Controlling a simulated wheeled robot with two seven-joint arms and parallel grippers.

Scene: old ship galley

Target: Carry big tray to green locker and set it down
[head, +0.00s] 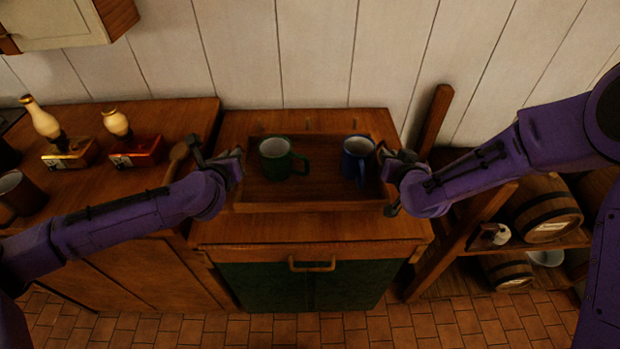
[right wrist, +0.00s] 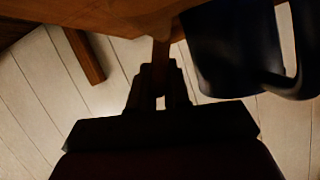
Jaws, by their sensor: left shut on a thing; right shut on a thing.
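The big tray (head: 310,206) is a brown wooden tray with raised sides. In the head view it is over the top of the green locker (head: 262,285), a wooden cabinet with dark green doors; I cannot tell whether it touches the top. A green mug (head: 274,158) and a blue mug (head: 357,158) stand upright in it. My left gripper (head: 234,160) is shut on the tray's left end. My right gripper (head: 388,160) is shut on its right end. In the right wrist view my right gripper (right wrist: 160,92) grips the tray's edge beside the dark blue mug (right wrist: 235,50).
A wooden counter (head: 165,118) on the left bears two lamp-like objects (head: 125,140) and a brown mug (head: 20,192). A rack with barrels (head: 540,210) stands at the right. A wooden post (head: 433,120) rises behind my right gripper. Tiled floor (head: 350,328) is clear in front.

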